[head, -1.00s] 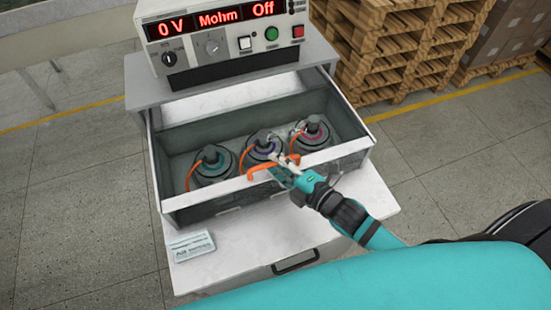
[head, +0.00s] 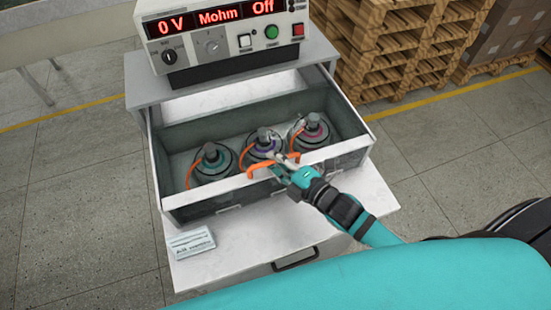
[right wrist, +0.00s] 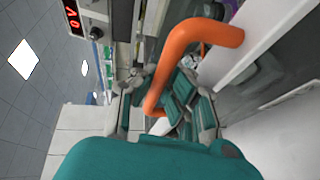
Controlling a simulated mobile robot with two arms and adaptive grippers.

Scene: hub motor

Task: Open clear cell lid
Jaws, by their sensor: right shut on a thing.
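The cell is an open-looking grey box (head: 190,207) under the tester, with three dark hub motors (head: 212,163) inside. Its clear lid cannot be made out as a separate surface. An orange bar handle (head: 258,168) is at the front edge of the cell; it also shows large in the right wrist view (right wrist: 205,35). My right gripper (head: 279,164) is at the handle's right part, with its fingers shut on it. In the right wrist view the teal fingers (right wrist: 180,97) lie around the lower end of the handle. My left gripper is not in view.
The tester (head: 225,40) stands behind the cell and reads 0 V, Mohm, Off. A small card (head: 190,243) lies on the white tabletop (head: 250,230) in front. Wooden pallets (head: 385,50) stand at the back right.

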